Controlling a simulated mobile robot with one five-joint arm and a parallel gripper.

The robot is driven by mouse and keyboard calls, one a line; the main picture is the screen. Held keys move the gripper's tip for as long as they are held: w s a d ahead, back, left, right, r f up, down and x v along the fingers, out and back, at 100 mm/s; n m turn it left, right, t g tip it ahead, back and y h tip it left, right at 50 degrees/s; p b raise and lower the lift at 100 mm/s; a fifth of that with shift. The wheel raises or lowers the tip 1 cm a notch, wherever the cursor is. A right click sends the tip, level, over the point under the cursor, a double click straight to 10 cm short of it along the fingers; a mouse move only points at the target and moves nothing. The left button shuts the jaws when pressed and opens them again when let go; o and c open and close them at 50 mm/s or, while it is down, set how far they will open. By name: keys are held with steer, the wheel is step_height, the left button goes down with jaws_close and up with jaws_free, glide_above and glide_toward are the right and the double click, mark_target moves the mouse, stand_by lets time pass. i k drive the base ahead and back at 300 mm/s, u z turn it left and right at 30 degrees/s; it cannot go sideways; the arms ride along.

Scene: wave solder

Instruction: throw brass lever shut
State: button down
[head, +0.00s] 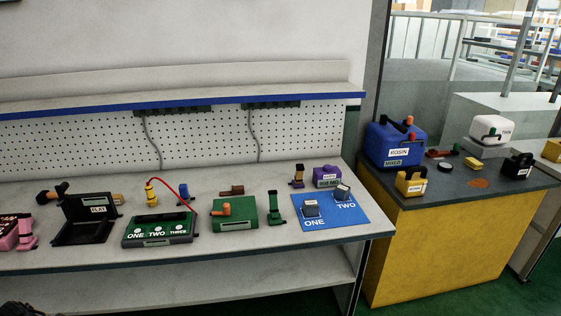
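I cannot pick out a brass lever for certain. A green box (235,214) on the white bench has an orange knob or handle (220,209) at its left side. A green upright clamp-like piece (275,208) stands just right of it. A purple-and-tan upright piece (297,176) stands further back, beside a purple box (327,177). A brown-orange piece (112,198) lies partly hidden behind an open black case (88,216). No gripper can be made out; a small dark shape cut off at the bottom left corner is unclear.
The white bench (200,262) also holds a panel marked ONE, TWO, THREE (158,230), a red cable and a blue mat (345,217) with two grey blocks. A yellow cabinet (420,245) to the right carries a blue ROSIN box (392,140) and several small items. Green floor shows between.

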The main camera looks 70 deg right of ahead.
mark_target(300, 167)
steer(key=k, duration=1.35)
steer(key=z, duration=0.9)
steer(key=i, duration=1)
